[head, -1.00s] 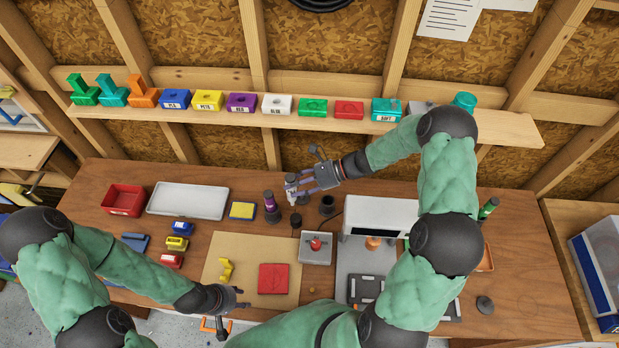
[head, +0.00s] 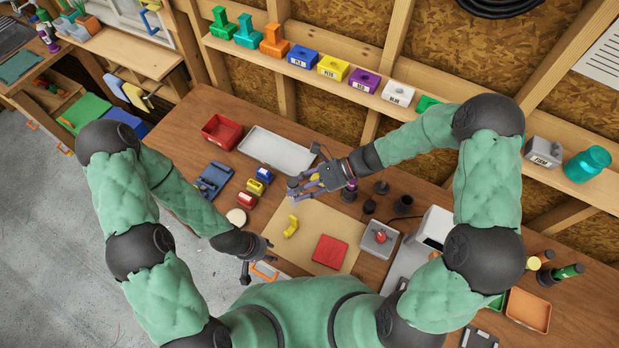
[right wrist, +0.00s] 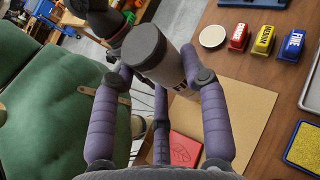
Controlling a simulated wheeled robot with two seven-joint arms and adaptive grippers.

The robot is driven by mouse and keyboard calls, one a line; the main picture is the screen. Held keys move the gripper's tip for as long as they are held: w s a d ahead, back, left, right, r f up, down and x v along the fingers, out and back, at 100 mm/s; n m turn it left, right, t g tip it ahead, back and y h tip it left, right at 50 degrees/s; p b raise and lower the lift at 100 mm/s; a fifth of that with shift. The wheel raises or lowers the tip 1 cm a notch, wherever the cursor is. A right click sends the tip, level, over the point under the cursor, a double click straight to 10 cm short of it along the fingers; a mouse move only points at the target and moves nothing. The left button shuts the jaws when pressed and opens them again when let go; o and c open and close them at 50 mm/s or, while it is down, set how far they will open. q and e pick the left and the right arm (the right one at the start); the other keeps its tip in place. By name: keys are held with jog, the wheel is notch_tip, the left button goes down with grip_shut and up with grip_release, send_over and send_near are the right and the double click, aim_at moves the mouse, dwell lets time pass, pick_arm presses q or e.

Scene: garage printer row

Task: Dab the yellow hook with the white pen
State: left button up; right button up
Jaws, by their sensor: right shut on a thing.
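The yellow hook (head: 291,227) lies on the brown mat (head: 332,215), left of a red square (head: 330,251). My right gripper (head: 300,188) is above the mat's back left part, behind the hook in the head view. It is shut on the white pen (head: 294,193). In the right wrist view the pen (right wrist: 189,68) has a dark grey cap, a white body and a label partly hidden by the fingers. The hook cannot be made out in that view. My left gripper (head: 259,259) is open and empty, off the table's front edge, front left of the mat.
Blue, yellow and red labelled blocks (head: 255,187) stand left of the mat, with a white disc (head: 236,216) near them. A grey tray (head: 277,150) and red bin (head: 221,131) are behind. Dark holders (head: 403,204) and a red-button box (head: 379,238) stand to the right.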

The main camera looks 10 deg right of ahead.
aim_at(297, 204)
jog(key=shift+s+a+r+g, duration=0.15)
jog(key=shift+s+a+g, duration=0.15)
jog(key=shift+a, duration=0.2)
pick_arm(q)
jog(key=shift+a, duration=0.1)
jog(key=shift+r, duration=0.1)
jog(key=shift+f+b, duration=2.05)
jog(key=shift+f, duration=0.05)
pick_arm(e)
jog(key=shift+f, duration=2.95)
pick_arm(q)
jog(key=shift+f+b, duration=0.8)
pick_arm(e)
jog(key=shift+f, duration=1.15)
pick_arm(q)
jog(key=shift+r+p, duration=0.4)
pick_arm(e)
jog(key=shift+r, duration=0.5)
pick_arm(q)
jog(key=shift+r+p, duration=1.9)
pick_arm(e)
jog(key=shift+r, duration=2.5)
jog(key=shift+w, duration=0.1)
